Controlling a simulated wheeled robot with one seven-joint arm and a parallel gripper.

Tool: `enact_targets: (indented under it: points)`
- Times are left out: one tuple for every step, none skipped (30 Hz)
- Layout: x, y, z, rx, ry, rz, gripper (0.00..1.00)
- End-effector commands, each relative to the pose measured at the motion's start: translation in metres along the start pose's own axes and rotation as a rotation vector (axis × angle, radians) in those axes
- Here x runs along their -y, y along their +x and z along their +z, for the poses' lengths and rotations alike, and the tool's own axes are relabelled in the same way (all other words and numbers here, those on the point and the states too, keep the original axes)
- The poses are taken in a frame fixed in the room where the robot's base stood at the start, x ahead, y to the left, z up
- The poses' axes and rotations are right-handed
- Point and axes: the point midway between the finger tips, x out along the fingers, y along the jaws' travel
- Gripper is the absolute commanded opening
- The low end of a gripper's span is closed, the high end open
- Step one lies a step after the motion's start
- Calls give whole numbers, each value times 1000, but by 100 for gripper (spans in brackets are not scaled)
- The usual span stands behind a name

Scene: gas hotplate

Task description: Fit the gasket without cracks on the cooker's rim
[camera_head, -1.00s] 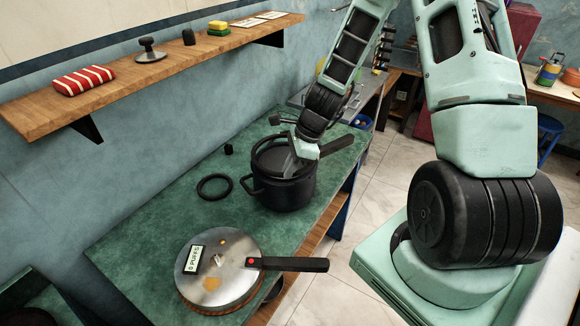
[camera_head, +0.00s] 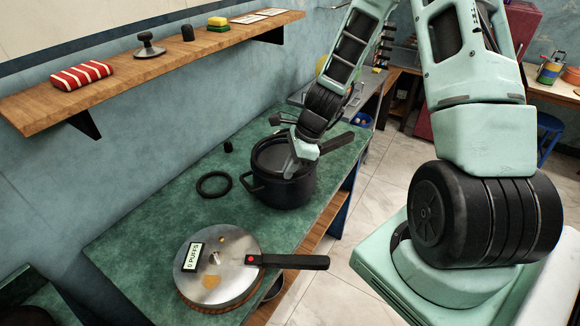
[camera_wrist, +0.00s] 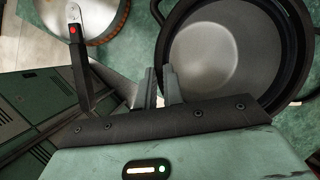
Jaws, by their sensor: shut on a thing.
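The black cooker (camera_head: 284,190) stands upright on the green counter, with its long handle pointing back right. My gripper (camera_wrist: 160,86) is at the cooker's near edge in the wrist view, shut on a dark gasket (camera_wrist: 283,45). That gasket lies at the cooker's mouth, around the grey interior. I cannot tell whether it is fully seated on the rim. A second black ring gasket (camera_head: 214,184) lies flat on the counter left of the cooker. Cracks cannot be made out on either ring at this size. My gripper's fingertips are mostly hidden in the head view (camera_head: 292,172).
A steel lid (camera_head: 222,265) with a black handle and a label lies at the counter's front, its handle past the edge. A small black knob (camera_head: 228,146) stands behind the loose ring. A wall shelf (camera_head: 150,75) holds a striped cloth and small items. The counter's left is clear.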

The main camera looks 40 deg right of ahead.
Motion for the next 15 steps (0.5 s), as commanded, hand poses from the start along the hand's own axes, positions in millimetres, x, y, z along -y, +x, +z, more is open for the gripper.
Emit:
enact_targets:
  points:
    - [0,2,-1,0,0,0,0]
    - [0,3,-1,0,0,0,0]
    - [0,4,-2,0,0,0,0]
    - [0,4,-2,0,0,0,0]
    - [0,5,-2,0,0,0,0]
    - [0,6,-2,0,0,0,0]
    - [0,7,-3,0,0,0,0]
    - [0,7,-3,0,0,0,0]
    - [0,8,-3,0,0,0,0]
    - [0,9,-4,0,0,0,0]
    - [0,10,-4,0,0,0,0]
    - [0,10,-4,0,0,0,0]
    - [0,11,-4,0,0,0,0]
    - [0,12,-5,0,0,0,0]
    - [0,10,-4,0,0,0,20]
